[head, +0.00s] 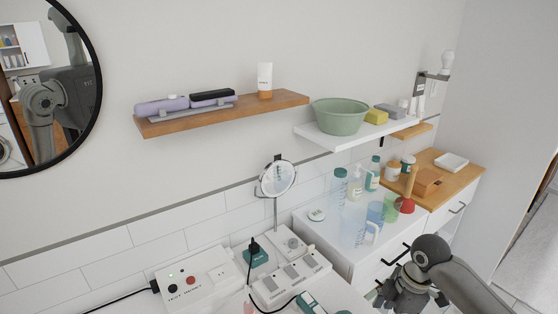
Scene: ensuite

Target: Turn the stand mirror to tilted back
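The stand mirror (277,179) is a small round mirror in a thin frame, held at its sides by a fork on a slim upright pole. Its glass faces me and looks close to upright; I cannot tell its exact tilt. Its pale base (290,241) stands on the white surface near the wall. My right gripper (397,296) is at the lower right, well apart from the mirror and nearer to me. Its fingers point down-left and I cannot tell whether they are open. My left gripper is not in view.
A white test/reset box (196,281), a power strip (291,279) with a black plug and cable, and a teal box (258,258) surround the mirror's base. Bottles (339,186) and a clear jug (354,225) stand to its right. A wooden shelf (222,115) and a white shelf (357,136) jut out above.

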